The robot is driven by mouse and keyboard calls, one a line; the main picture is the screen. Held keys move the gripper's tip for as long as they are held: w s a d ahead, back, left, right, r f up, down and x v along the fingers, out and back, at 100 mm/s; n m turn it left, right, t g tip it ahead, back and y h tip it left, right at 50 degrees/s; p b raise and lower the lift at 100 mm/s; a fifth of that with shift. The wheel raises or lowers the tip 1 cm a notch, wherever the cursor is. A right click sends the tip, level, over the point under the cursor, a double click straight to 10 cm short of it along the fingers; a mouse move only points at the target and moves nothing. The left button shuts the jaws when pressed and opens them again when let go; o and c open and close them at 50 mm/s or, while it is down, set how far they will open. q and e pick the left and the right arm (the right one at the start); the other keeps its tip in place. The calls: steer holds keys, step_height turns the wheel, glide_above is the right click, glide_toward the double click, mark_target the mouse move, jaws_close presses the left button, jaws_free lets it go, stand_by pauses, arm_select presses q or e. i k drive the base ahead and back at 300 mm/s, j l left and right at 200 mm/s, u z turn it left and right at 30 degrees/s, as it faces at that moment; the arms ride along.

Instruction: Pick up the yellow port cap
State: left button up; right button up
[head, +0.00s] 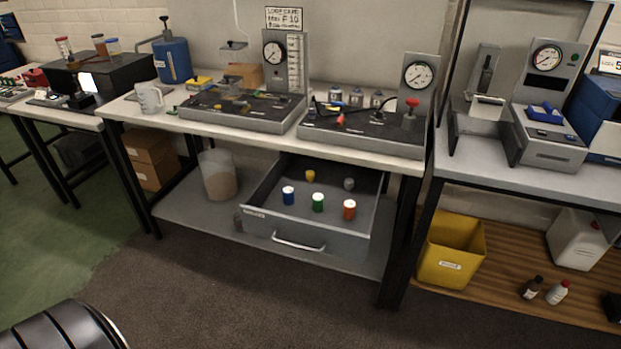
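A small yellow piece (310,176), which looks like the yellow port cap, sits near the back of the open grey drawer (300,245) under the middle bench. In front of it in the drawer stand a blue-sided piece (288,196), a green-sided piece (318,203) and an orange-sided piece (349,210), all with white tops. A grey piece (349,184) sits at the back right of the drawer. Neither of my grippers is in view.
The middle bench (390,160) carries two gauge panels and overhangs the drawer's back. A clear container (217,176) stands left of the drawer. A yellow bin (450,250) stands to the right. The dark floor (230,300) before the drawer is clear.

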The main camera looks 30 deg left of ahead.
mark_target(309, 173)
steer(key=i+j+u, duration=0.1)
steer(key=j, duration=0.35)
steer(key=i+j+u, duration=0.15)
steer(key=i+j, duration=0.2)
steer(key=i+j+u, duration=0.1)
steer(key=i+j, duration=0.2)
steer(key=j, duration=0.2)
steer(key=i+j+u, duration=0.1)
steer(key=i+j, duration=0.15)
steer(key=j, duration=0.15)
steer(key=i+j, duration=0.15)
steer(key=j, duration=0.15)
steer(key=i+j, duration=0.2)
steer(key=j, duration=0.1)
